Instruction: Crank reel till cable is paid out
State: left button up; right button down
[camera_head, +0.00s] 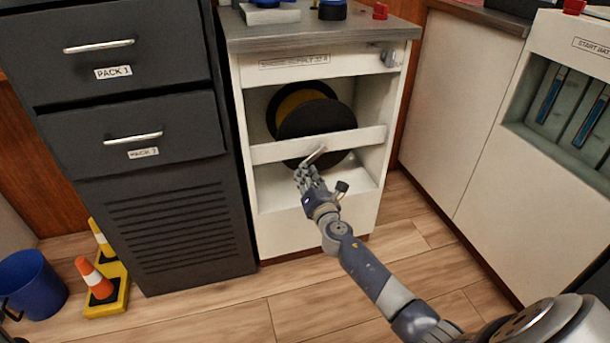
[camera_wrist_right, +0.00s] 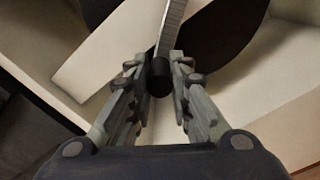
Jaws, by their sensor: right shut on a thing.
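The reel (camera_head: 316,118) sits in the open bay of a white cabinet (camera_head: 255,186). It has dark round flanges with a yellow-orange winding (camera_head: 295,98) between them. A grey crank arm (camera_head: 314,154) stands in front of the cabinet's white crossbar, tilted up to the right; it also shows in the right wrist view (camera_wrist_right: 171,28). My right gripper (camera_head: 307,172) is at the arm's lower end. In the wrist view its fingers (camera_wrist_right: 159,85) are shut on the black crank knob (camera_wrist_right: 159,77). My left gripper is out of view.
A dark drawer cabinet (camera_head: 170,190) stands close on the left. White cabinets (camera_head: 460,110) stand on the right. Cones (camera_head: 97,279) and a blue bucket (camera_head: 32,286) are on the floor at far left. The wooden floor before the reel cabinet is clear except for my arm.

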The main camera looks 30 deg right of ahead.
jog(key=shift+d+f, duration=0.1)
dwell(0.5)
jog(key=c, duration=1.5)
grip_release()
jog(key=shift+o, duration=0.2)
jog(key=v, duration=1.2)
